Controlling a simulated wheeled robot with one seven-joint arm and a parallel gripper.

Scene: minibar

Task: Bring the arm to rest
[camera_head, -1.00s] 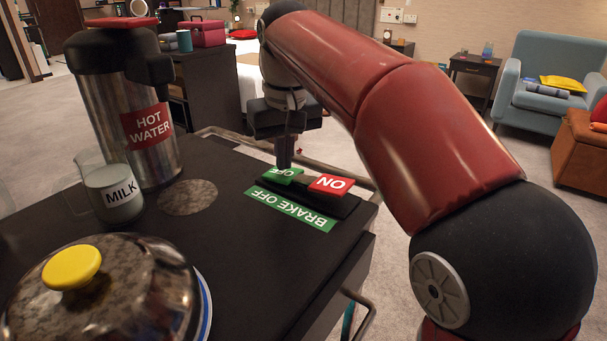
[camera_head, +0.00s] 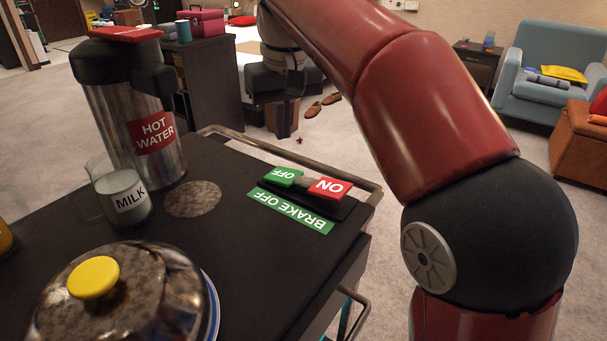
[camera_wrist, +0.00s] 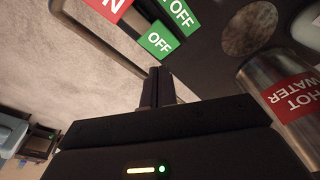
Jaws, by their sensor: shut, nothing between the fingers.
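My gripper (camera_head: 283,122) is shut and empty, fingers pointing down. In the head view it hangs above and beyond the cart's far edge, behind the brake switch. The brake switch has a green OFF end (camera_head: 284,177) and a red ON end (camera_head: 329,188), with a green BRAKE OFF label (camera_head: 290,210) in front. My shut fingers also show in the wrist view (camera_wrist: 157,72), apart from the green OFF end (camera_wrist: 158,40). My red arm reaches across the right of the head view.
The black cart top (camera_head: 225,255) holds a hot water flask (camera_head: 130,130), a milk jug (camera_head: 122,195) and a domed lid with a yellow knob (camera_head: 95,278). A metal rail (camera_head: 235,134) runs along its far edge. Slippers (camera_head: 322,106) lie on the open floor beyond.

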